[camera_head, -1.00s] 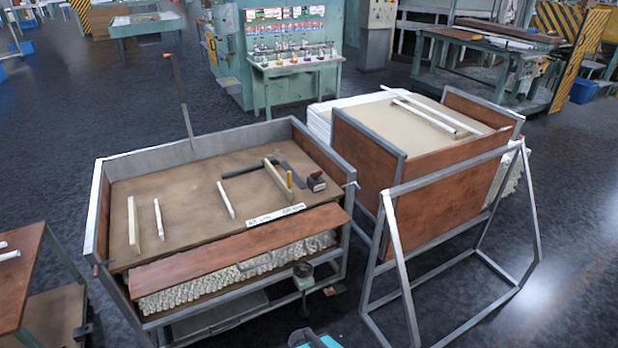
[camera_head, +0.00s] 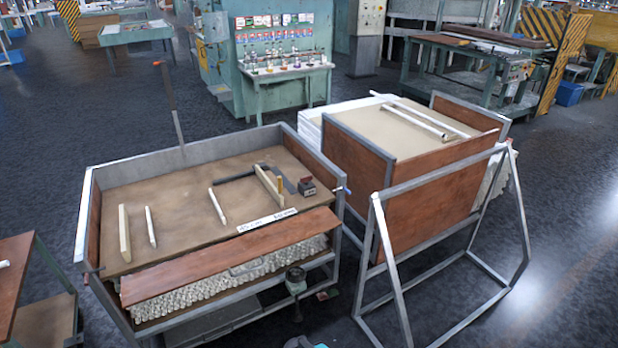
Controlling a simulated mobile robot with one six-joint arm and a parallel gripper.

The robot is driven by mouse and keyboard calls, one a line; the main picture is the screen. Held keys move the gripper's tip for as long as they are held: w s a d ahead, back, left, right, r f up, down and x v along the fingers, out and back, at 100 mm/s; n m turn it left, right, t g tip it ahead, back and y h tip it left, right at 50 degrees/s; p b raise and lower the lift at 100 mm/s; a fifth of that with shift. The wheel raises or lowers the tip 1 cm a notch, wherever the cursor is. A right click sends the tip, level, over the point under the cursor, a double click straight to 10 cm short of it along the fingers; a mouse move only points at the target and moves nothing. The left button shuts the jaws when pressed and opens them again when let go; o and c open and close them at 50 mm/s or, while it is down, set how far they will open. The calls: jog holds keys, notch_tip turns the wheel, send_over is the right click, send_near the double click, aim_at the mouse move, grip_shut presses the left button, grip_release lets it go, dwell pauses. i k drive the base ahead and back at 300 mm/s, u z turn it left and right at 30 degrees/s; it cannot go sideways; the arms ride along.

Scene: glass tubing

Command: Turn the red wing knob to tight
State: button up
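I cannot pick out the red wing knob for certain in the head view. A teal cabinet (camera_head: 222,75) at the back has a row of small red and coloured fittings (camera_head: 283,47) on its panel, too small to tell apart. A light shelf (camera_head: 287,71) below them carries several small bottles or fittings. My gripper does not show as such. A small grey and teal part at the bottom edge is cut off and cannot be identified.
A metal cart (camera_head: 180,152) with wood bars stands in front. A second cart (camera_head: 345,160) and a grey frame (camera_head: 382,235) stand to its right. A brown table (camera_head: 18,262) is at the left edge. Open dark floor (camera_head: 70,110) lies at the back left.

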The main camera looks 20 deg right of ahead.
aim_at(305, 180)
jog(key=k, duration=0.55)
jog(key=z, duration=0.6)
jog(key=i, duration=1.35)
jog(key=u, duration=0.15)
